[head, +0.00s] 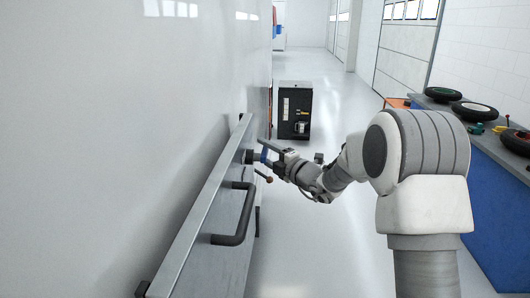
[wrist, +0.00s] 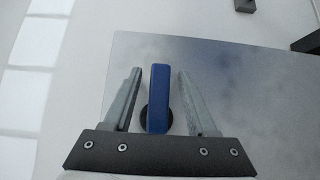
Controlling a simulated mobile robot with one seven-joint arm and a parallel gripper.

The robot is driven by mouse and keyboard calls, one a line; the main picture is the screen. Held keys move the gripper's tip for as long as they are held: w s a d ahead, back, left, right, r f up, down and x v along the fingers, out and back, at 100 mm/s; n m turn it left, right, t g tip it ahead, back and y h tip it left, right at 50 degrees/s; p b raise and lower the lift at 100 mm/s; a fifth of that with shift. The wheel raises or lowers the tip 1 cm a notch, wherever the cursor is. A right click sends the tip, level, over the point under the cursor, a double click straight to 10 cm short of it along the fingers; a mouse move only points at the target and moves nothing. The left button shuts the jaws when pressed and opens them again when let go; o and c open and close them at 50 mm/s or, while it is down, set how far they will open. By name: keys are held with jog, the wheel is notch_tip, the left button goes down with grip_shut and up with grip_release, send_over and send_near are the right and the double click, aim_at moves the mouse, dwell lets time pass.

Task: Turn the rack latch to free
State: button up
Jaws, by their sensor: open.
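The blue latch handle (wrist: 159,98) stands upright in the wrist view, in front of a dark round hub (wrist: 144,117) on a pale metal panel. My gripper (wrist: 160,73) is open, with one finger on each side of the handle. Narrow gaps show on both sides, so neither finger appears to touch it. In the head view my gripper (head: 270,155) is at the far part of the rack (head: 205,205), where a small bit of the blue handle (head: 264,155) shows. The rest of the latch is hidden by my gripper there.
A dark grab handle (head: 240,215) sticks out from the rack nearer to me. A black cabinet (head: 295,105) stands beyond. A blue workbench (head: 485,215) with wheels is at right; the floor between is clear.

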jog(key=shift+c, duration=0.3)
grip_shut()
